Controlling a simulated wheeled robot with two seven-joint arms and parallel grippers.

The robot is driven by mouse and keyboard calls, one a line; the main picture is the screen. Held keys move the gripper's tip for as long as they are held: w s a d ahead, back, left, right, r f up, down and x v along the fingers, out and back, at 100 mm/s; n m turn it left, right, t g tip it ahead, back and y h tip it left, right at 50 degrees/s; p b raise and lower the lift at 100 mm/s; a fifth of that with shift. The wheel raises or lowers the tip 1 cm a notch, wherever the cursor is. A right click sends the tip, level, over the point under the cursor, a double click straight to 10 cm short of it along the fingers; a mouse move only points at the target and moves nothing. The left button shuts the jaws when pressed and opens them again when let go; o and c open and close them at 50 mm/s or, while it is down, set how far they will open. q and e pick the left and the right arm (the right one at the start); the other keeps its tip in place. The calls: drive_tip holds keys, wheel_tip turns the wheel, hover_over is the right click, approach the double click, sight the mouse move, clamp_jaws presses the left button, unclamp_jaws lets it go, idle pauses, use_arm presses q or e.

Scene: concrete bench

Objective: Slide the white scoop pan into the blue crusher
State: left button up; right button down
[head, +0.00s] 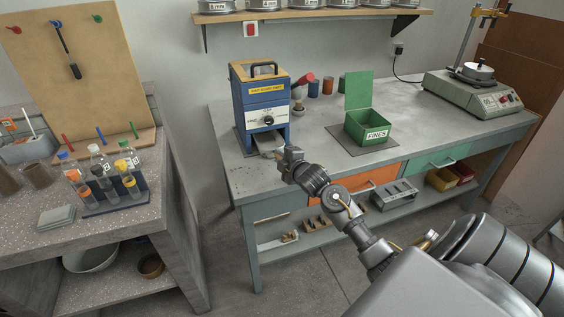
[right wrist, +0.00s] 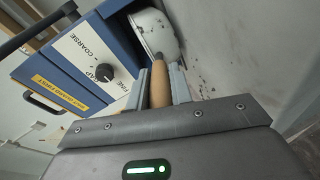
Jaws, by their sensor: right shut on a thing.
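The blue crusher (head: 262,112) stands at the left end of the bench, its dial facing me; in the right wrist view its front (right wrist: 95,60) shows sideways. My right gripper (head: 285,156) is low in front of the crusher. In the right wrist view, my right gripper (right wrist: 160,92) is shut on the wooden handle of the white scoop pan (right wrist: 158,32). The pan lies at the base of the crusher's front, lined up with the low opening; how far it is inside I cannot tell. My left gripper is out of view.
A green FINES box (head: 368,128) with its lid up stands to the right on a dark mat. Small containers (head: 313,88) stand behind, beside the crusher. A grey balance-like machine (head: 474,92) is at the far right. Bare bench lies between crusher and box.

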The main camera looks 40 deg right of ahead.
drive_tip(key=shift+w+d, duration=0.3)
drive_tip(key=shift+w, duration=0.65)
drive_tip(key=c, duration=1.2)
unclamp_jaws()
drive_tip(key=shift+o, duration=0.2)
drive_tip(key=shift+f, duration=0.15)
drive_tip(key=shift+s, duration=0.25)
drive_tip(key=v, duration=0.9)
drive_tip(key=shift+s+a+b, duration=0.1)
drive_tip(key=shift+s+b, duration=0.1)
drive_tip(key=shift+b, duration=0.2)
drive_tip(key=shift+s+r, duration=0.35)
drive_tip(key=shift+s, duration=0.1)
